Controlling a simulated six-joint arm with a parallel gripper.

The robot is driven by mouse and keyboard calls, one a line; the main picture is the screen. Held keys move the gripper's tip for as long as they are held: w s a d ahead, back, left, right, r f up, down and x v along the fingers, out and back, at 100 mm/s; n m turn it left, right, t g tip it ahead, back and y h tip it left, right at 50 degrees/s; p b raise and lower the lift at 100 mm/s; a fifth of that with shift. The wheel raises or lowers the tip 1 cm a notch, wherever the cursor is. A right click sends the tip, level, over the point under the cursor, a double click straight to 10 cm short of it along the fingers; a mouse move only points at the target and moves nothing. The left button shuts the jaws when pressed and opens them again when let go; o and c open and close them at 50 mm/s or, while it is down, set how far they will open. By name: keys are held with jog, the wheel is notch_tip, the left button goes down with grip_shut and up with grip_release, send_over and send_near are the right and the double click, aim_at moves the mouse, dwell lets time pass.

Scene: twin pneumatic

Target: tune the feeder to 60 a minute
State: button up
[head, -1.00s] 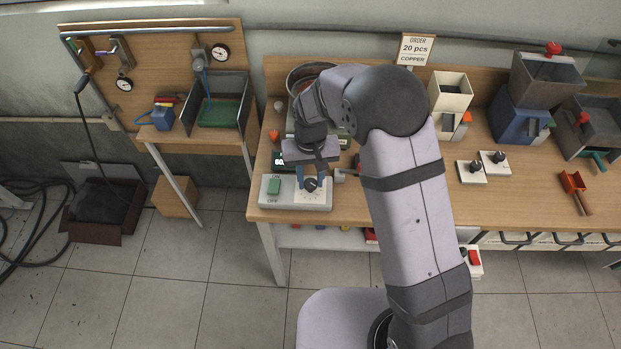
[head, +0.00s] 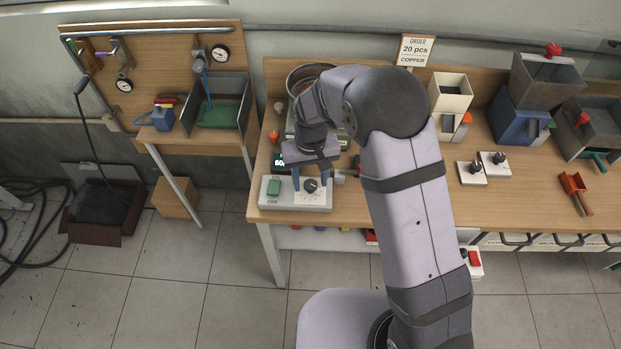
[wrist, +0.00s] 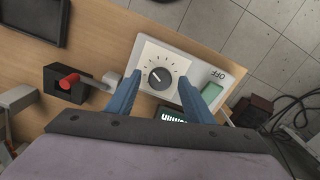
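The feeder control box (head: 265,203) is white, with a green switch (head: 274,187) and a dark round knob (head: 311,185) on a white dial plate. In the wrist view the knob (wrist: 159,77) has a pale pointer line, with tick marks around it. My gripper (head: 310,188) is open, its blue fingers on either side of the knob and apart from it. In the wrist view my gripper (wrist: 160,93) shows a clear gap to the knob. A small display (head: 279,162) behind the box is partly hidden by my gripper; its visible lit digits look like 60.
A dark block with a red lever (wrist: 69,82) stands beside the box. The feeder bowl (head: 303,75) is behind my arm, partly hidden. Two small knob boxes (head: 472,172) (head: 494,162) and a red scoop (head: 573,186) lie to the right. A card (head: 415,49) reads "20 pcs copper".

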aim_at(310, 182)
jog(key=shift+r, duration=0.15)
jog(key=shift+r+b, duration=1.25)
jog(key=shift+r, duration=2.3)
jog(key=shift+w+a, duration=0.1)
jog(key=shift+w, duration=0.15)
jog(key=shift+n+g, duration=0.4)
jog(key=shift+n, duration=0.2)
jog(key=s+f, duration=0.1)
jog(key=s+d+f, duration=0.1)
jog(key=s+f, duration=0.1)
jog(key=s+d+f, duration=0.1)
jog(key=s+f, duration=0.1)
jog(key=shift+s+d, duration=0.2)
jog(key=s+d+r+m, duration=0.1)
jog(key=s+d+m, duration=0.1)
jog(key=s+d, duration=1.1)
jog(key=r, duration=0.1)
jog(key=d+r+m, duration=0.2)
jog(key=shift+s+d+r+t, duration=0.2)
jog(key=shift+s+t, duration=0.1)
jog(key=shift+t, duration=0.1)
